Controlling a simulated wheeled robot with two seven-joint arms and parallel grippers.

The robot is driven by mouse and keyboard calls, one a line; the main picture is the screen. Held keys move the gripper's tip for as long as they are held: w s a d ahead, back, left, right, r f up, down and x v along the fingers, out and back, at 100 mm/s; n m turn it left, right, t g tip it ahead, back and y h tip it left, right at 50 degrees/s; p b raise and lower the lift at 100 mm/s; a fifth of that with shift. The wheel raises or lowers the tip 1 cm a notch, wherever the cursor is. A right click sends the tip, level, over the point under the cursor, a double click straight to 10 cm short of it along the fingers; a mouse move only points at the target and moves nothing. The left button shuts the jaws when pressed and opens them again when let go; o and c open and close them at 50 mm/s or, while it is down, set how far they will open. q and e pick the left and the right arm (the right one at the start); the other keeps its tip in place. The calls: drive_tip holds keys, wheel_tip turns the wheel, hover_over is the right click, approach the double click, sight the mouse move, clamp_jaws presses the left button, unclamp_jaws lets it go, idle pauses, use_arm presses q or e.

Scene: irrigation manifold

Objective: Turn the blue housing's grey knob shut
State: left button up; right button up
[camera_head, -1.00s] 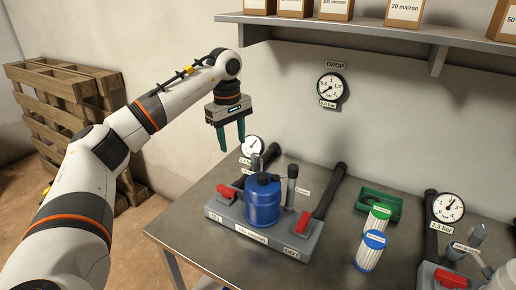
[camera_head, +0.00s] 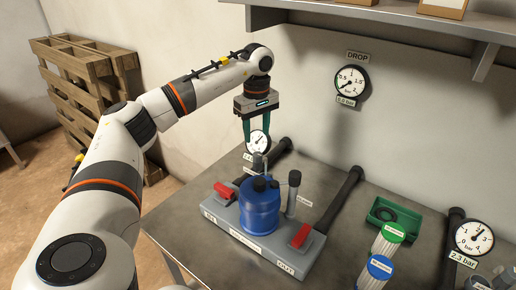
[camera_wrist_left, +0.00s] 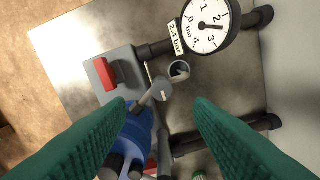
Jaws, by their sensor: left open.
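The blue housing (camera_head: 260,207) stands upright on a grey manifold block on the bench. In the left wrist view the housing (camera_wrist_left: 138,133) is partly hidden by a green finger. A small grey knob (camera_wrist_left: 161,91) with a short grey arm shows beside it, below the fingers' line of sight. In the head view a grey fitting, likely this knob (camera_head: 258,161), sits behind the housing's top. My left gripper (camera_head: 259,139) is open and empty, pointing down above and behind the housing, apart from the knob. In the wrist view its fingertips (camera_wrist_left: 159,104) flank the knob. My right gripper is not in view.
Red handles (camera_head: 225,191) and (camera_head: 300,236) sit at the block's ends. A dark-capped upright post (camera_head: 293,190) stands right of the housing. A gauge (camera_wrist_left: 207,27) labelled 2.4 bar is close behind. A green tray (camera_head: 393,217) and filter cartridges (camera_head: 380,268) stand to the right.

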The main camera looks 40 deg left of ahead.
sight(257, 154)
use_arm(q)
wheel_tip(257, 154, down, 7)
drive_tip(key=shift+w+f+p, duration=0.1)
drive_tip(key=shift+f+p, duration=0.1)
drive_tip(key=shift+p, duration=0.2)
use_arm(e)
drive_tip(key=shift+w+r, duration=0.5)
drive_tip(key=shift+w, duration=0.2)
use_arm(q)
drive_tip(key=c, duration=1)
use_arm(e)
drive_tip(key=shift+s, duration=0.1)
